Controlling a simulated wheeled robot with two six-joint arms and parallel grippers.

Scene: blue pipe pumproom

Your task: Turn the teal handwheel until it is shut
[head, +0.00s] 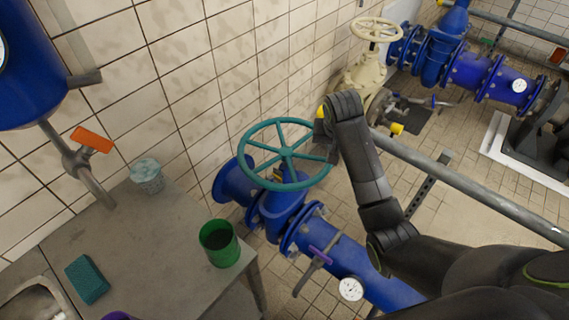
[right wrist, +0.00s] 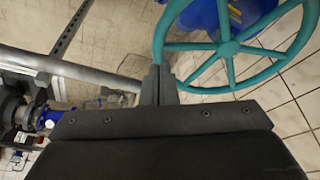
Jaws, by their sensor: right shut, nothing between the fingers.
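The teal handwheel (head: 286,153) sits on top of a blue valve (head: 283,205) beside the tiled wall, in the middle of the head view. It is a spoked ring, and it also shows at the upper right of the right wrist view (right wrist: 229,48). My right gripper (head: 327,150) is at the wheel's right-hand rim. In the right wrist view its two fingers (right wrist: 158,84) are together with nothing between them, overlapping the rim. I cannot tell whether they touch it. My left gripper is not in view.
A grey bench with a green cup (head: 220,243), a teal sponge (head: 87,279) and a pale tub (head: 147,176) stands at the left. A grey rail (head: 470,185) runs past my right arm. A cream handwheel (head: 376,30) stands behind.

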